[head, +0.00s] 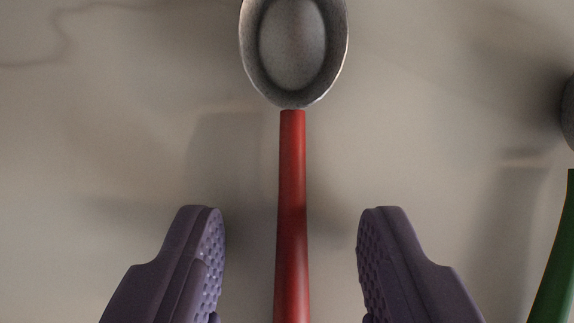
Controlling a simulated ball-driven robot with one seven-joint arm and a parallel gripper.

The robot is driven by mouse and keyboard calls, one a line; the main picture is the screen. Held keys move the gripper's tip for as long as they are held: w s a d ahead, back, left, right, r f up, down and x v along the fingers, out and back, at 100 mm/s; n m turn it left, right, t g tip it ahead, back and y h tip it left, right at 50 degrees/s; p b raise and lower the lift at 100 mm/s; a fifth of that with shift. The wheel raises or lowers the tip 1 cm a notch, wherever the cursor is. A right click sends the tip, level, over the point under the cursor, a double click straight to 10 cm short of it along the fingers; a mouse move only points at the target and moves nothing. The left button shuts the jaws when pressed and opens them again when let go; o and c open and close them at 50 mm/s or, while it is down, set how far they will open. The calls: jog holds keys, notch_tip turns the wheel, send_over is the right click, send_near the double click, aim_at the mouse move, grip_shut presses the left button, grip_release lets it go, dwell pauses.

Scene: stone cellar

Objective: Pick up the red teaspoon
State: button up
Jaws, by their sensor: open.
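The red teaspoon (292,190) has a red handle and a grey metal bowl. It lies on a pale surface, its bowl at the top of the view and its handle running down out of the bottom edge. My gripper (291,225) is open, with one purple textured finger on each side of the red handle. Both fingers are apart from the handle, with a gap on either side. The end of the handle is out of view.
A second utensil with a green handle (557,260) lies at the right edge, its grey head partly cut off. The pale surface (120,130) to the left of the spoon is clear, with a thin dark crack-like line at the upper left.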

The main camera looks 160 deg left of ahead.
dwell(0.4)
grip_shut()
jog(key=shift+r, duration=0.1)
